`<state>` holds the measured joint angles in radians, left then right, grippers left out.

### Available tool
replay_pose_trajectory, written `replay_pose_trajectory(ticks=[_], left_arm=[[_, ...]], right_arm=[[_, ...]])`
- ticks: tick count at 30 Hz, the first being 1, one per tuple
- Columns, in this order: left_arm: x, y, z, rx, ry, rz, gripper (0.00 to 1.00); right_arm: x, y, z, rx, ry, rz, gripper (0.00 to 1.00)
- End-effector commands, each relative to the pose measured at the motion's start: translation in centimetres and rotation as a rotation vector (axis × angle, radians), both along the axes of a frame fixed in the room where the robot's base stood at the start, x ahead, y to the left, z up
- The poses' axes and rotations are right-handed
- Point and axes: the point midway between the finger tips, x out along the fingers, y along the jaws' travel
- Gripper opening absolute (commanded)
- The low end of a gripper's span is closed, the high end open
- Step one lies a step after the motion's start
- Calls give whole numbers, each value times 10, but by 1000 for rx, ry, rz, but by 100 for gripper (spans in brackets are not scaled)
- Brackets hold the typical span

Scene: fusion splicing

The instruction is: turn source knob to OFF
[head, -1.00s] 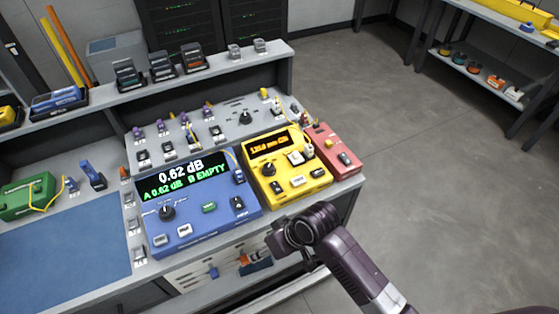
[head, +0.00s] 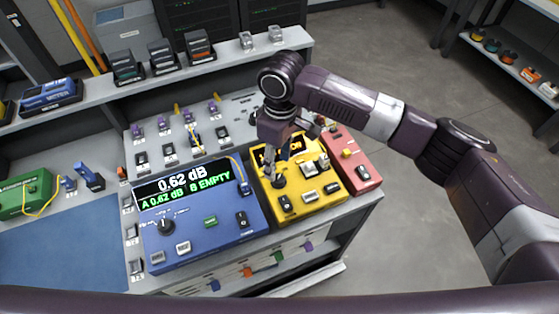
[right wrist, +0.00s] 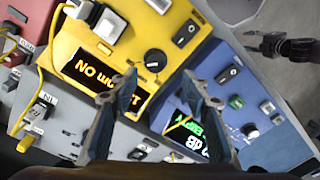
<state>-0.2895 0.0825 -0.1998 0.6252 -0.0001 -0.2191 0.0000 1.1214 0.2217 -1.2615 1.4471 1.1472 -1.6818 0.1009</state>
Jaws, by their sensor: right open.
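The yellow source box (head: 318,207) sits on the bench in the head view. Its black round source knob (head: 279,182) is at the box's left side. My right gripper (head: 273,170) points down over the knob. In the right wrist view its fingers (right wrist: 160,77) are apart, with the knob just beyond the gap; contact cannot be told. A dark gripper, seemingly my left (right wrist: 270,45), shows small at upper right.
The blue power meter (head: 205,222) stands left of the yellow box, reading 0.62 dB. The red box (head: 358,165) stands close on its right. A panel with several small connectors (head: 170,135) lies behind. Open floor (head: 400,60) lies to the right.

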Motion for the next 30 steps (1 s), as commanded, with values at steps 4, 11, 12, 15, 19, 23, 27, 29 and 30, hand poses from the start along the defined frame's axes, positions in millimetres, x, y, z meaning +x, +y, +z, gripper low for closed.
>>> replay_pose_trajectory(ticks=[4, 11, 12, 15, 19, 23, 27, 29, 30], left_arm=[[-2, 0, 1, 1, 3, 0, 43], [-20, 1, 9, 2, 26, 1, 43], [-22, 1, 10, 1, 30, 1, 43], [-24, 0, 13, 2, 32, 1, 43], [-21, -1, 15, 0, 30, 2, 43], [-14, -2, 16, -2, 20, 2, 43], [-8, -3, 16, -3, 10, 2, 43], [-7, -3, 16, -3, 9, 1, 43], [-7, -3, 16, -3, 9, 1, 43]], right_arm=[[6, -6, 2, -21, 0, -9, 43], [4, -6, -29, -22, 3, -9, 43], [4, -6, -35, -22, 2, -9, 43], [4, -5, -51, -22, 2, -9, 43], [4, -4, -65, -19, 0, -8, 43], [4, -5, -72, -20, -1, -8, 43], [4, -4, -73, -19, -2, -7, 43], [4, -4, -73, -19, -2, -7, 43], [4, -4, -73, -19, -2, -7, 43]])
